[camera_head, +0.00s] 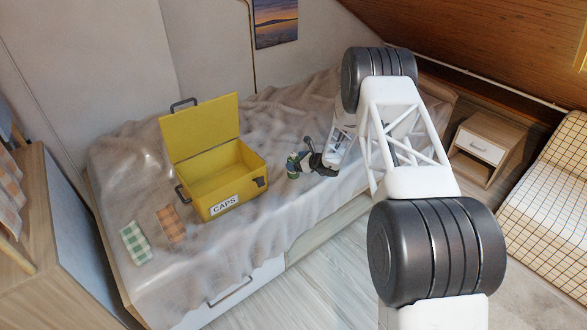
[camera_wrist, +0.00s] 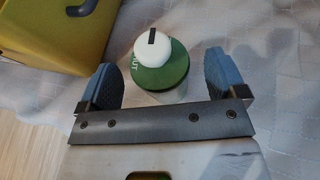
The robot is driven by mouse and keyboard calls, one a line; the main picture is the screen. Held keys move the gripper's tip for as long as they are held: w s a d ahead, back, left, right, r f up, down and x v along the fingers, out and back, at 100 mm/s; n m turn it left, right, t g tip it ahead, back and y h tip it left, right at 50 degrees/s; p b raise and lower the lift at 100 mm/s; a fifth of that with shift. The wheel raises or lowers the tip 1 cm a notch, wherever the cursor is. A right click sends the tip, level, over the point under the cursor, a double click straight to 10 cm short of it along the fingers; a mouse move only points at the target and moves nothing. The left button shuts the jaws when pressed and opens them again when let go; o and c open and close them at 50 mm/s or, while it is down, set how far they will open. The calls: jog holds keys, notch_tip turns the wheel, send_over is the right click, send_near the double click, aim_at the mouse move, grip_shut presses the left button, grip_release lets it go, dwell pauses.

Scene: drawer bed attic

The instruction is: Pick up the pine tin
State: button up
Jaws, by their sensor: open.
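The pine tin is probably the small green and pale tin (camera_head: 293,166) on the bed, right of the yellow box in the head view. In the wrist view a round green top (camera_wrist: 160,77) with a white knob shows, with part of some lettering; its pale lower part is partly hidden by my gripper's front bar. My gripper (camera_wrist: 158,80) is open, one blue pad on each side of the tin, with gaps visible. In the head view my gripper (camera_head: 306,158) is low over the bed beside the tin.
An open yellow box (camera_head: 205,200) labelled CAPS stands left of the tin; its corner (camera_wrist: 50,45) shows in the wrist view. A green checked cloth (camera_head: 136,243) and an orange one (camera_head: 171,224) lie left of it. The rumpled bedspread (camera_head: 265,235) is otherwise mostly clear.

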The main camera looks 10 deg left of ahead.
jog(key=shift+x, duration=1.15)
jog(key=c, duration=1.1)
